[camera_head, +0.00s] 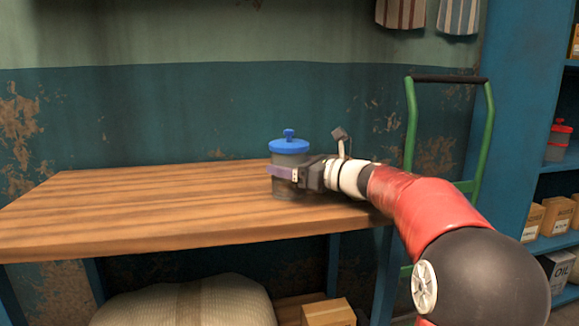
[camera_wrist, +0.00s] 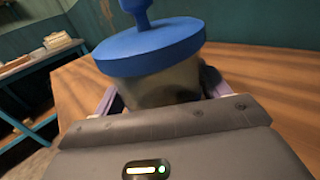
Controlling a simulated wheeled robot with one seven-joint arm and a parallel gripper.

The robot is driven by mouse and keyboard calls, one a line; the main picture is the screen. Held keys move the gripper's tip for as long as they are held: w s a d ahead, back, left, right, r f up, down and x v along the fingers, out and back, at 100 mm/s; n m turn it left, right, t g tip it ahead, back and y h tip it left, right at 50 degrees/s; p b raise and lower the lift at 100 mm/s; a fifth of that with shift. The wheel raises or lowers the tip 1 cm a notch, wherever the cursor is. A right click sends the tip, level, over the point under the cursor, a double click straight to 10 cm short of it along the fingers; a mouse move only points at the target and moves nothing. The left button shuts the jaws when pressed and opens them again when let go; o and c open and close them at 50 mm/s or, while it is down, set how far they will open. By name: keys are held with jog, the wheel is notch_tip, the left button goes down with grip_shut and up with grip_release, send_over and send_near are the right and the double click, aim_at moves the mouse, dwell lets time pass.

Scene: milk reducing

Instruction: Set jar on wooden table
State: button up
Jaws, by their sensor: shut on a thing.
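The jar (camera_head: 290,181) is grey with a blue lid and knob. It is upright over the right part of the wooden table (camera_head: 130,208). Its base appears at the level of the tabletop, but I cannot tell for certain whether it touches. My gripper (camera_head: 284,174) reaches in from the right and is shut on the jar's body below the lid. In the wrist view the jar (camera_wrist: 150,55) fills the upper middle, with a finger on each side; its lower part is hidden by the gripper housing. The table (camera_wrist: 265,85) shows behind it.
The tabletop left of the jar is bare. A green hand truck (camera_head: 411,125) stands behind the table's right end. Blue shelves (camera_head: 560,243) with boxes and a red-lidded jar (camera_head: 558,142) are at the right. A sack (camera_head: 185,303) and a box (camera_head: 328,313) lie under the table.

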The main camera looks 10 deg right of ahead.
jog(key=o, duration=1.1)
jog(key=shift+r, duration=0.1)
jog(key=v, duration=1.2)
jog(key=shift+b, duration=0.35)
